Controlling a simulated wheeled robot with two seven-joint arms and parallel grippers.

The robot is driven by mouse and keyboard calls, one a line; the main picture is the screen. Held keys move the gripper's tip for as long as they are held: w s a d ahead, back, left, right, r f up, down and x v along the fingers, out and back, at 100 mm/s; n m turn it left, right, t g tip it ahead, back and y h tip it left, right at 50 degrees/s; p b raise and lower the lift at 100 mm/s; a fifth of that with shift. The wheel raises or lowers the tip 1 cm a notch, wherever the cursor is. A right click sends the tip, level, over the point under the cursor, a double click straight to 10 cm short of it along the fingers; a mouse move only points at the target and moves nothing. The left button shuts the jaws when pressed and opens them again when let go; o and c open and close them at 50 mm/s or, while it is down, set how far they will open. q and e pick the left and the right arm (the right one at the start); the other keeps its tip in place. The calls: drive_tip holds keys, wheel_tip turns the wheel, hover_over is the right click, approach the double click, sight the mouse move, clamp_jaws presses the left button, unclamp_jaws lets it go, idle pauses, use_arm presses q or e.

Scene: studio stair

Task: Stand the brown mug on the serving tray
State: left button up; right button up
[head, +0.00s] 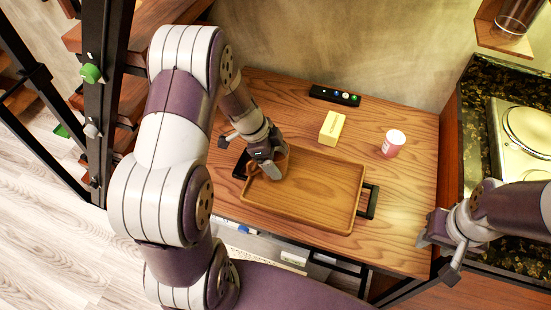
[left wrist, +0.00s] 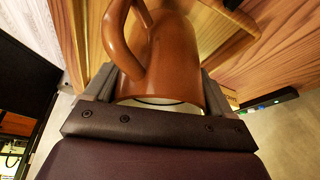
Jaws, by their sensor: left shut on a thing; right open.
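The brown mug (head: 281,160) is at the left end of the wooden serving tray (head: 318,193) in the head view, partly hidden by my left gripper (head: 268,168). My left gripper is shut on it. The mug fills the left wrist view (left wrist: 172,62), with its handle (left wrist: 121,40) toward the upper left. I cannot tell whether its base touches the tray. The tray lies on the wooden table and has dark handles at its ends. My right gripper (head: 436,238) is open and empty at the table's right front edge.
On the table (head: 410,220) behind the tray are a yellow block (head: 331,128), a pink-and-white cup (head: 393,143) and a black strip with buttons (head: 335,95). A stove (head: 525,135) stands at the right. Stair framing (head: 100,90) rises at the left.

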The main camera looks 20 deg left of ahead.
use_arm(q)
drive_tip(key=shift+w+f, duration=0.1)
drive_tip(key=shift+f, duration=0.75)
drive_tip(key=shift+f+b, duration=0.45)
drive_tip(key=shift+b, duration=0.3)
drive_tip(key=o, duration=1.2)
drive_tip(key=shift+r, duration=0.1)
drive_tip(key=shift+o, duration=0.2)
drive_tip(key=shift+r+p, duration=0.25)
drive_tip(key=shift+p, duration=0.15)
drive_tip(key=shift+r+p, duration=0.7)
drive_tip(key=shift+p, duration=0.25)
drive_tip(key=shift+a+r+b, duration=0.45)
drive_tip(key=shift+r+b, duration=0.05)
drive_tip(key=shift+b, duration=0.05)
drive_tip(key=v, duration=0.9)
drive_tip(key=shift+s+r, duration=0.15)
drive_tip(key=shift+s, duration=0.1)
drive_tip(key=s+d+n+y, duration=0.4)
drive_tip(key=s+d+n, duration=0.2)
drive_tip(key=s+n, duration=0.5)
drive_tip(key=n, duration=0.3)
drive_tip(key=shift+d, duration=0.2)
drive_tip(key=shift+r, duration=0.15)
